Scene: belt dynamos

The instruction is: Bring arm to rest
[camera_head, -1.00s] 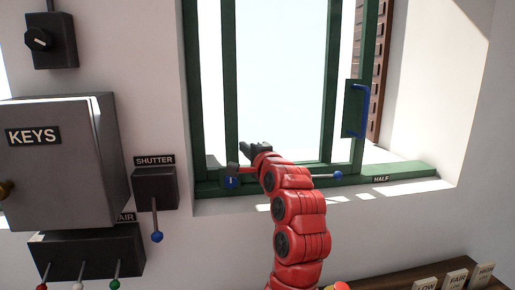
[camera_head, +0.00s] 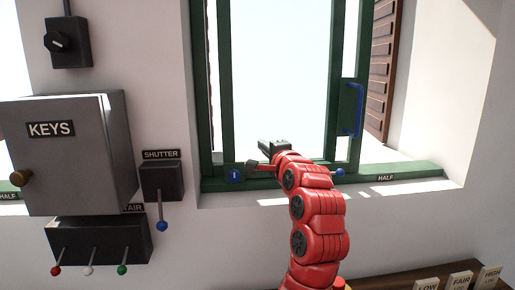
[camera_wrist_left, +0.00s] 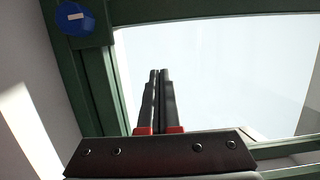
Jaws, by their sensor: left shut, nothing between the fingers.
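My left arm, red with dark joints, reaches up to the lower part of a green-framed window (camera_head: 225,90). My left gripper (camera_head: 262,155) is in front of the window's lower rail, just right of a blue round knob (camera_head: 235,176). In the left wrist view the two dark fingers (camera_wrist_left: 159,72) lie together, shut and empty, in front of the bright pane. The blue knob (camera_wrist_left: 75,16) shows at the top left there, apart from the fingers. My right gripper is not in view.
A grey KEYS cabinet (camera_head: 75,180), a SHUTTER lever box (camera_head: 162,182) and a box with several coloured levers (camera_head: 130,240) are on the wall at left. A blue handle (camera_head: 357,110) is on the window's right side. LOW, FAIR and HIGH blocks (camera_head: 460,281) stand at the lower right.

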